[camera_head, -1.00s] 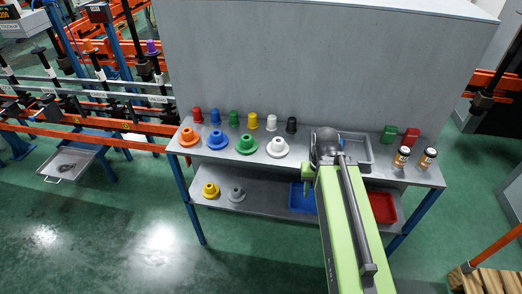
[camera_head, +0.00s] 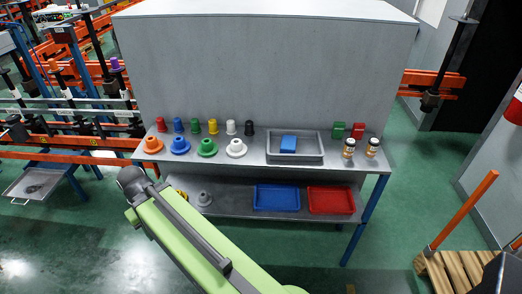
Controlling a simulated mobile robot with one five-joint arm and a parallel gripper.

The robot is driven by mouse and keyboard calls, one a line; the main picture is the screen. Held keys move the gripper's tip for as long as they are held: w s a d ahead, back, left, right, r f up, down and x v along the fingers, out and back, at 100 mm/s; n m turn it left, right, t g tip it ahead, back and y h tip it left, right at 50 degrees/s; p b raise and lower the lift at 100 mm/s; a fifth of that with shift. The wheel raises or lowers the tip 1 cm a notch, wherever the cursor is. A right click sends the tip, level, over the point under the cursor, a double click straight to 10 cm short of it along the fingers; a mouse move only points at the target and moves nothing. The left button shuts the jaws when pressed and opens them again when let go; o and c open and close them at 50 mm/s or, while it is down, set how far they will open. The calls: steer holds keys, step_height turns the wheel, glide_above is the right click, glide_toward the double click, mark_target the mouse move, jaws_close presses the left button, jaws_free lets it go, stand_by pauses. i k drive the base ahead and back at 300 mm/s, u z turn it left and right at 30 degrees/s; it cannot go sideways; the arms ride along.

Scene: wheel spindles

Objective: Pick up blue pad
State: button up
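The blue pad (camera_head: 288,144) is a small blue block. It rests in a shallow grey tray (camera_head: 310,158) on the upper shelf, right of the middle. Nothing touches it from my side and it shows fully. My green arm reaches up from the bottom of the picture to the left, with its dark joint in front of the shelf's left end, well away from the pad. My gripper's fingers do not show, so I cannot see what they hold.
Several coloured cones and flanged spindles (camera_head: 208,147) stand left of the tray. Green (camera_head: 338,130) and red (camera_head: 358,130) pads and two jars (camera_head: 349,148) stand right. Blue (camera_head: 277,197) and red (camera_head: 331,200) trays are on the lower shelf. A wooden pallet (camera_head: 465,275) lies lower right.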

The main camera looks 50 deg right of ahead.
mark_target(288, 145)
steer(key=z, duration=0.1)
steer(key=i, duration=1)
steer(key=u, duration=0.05)
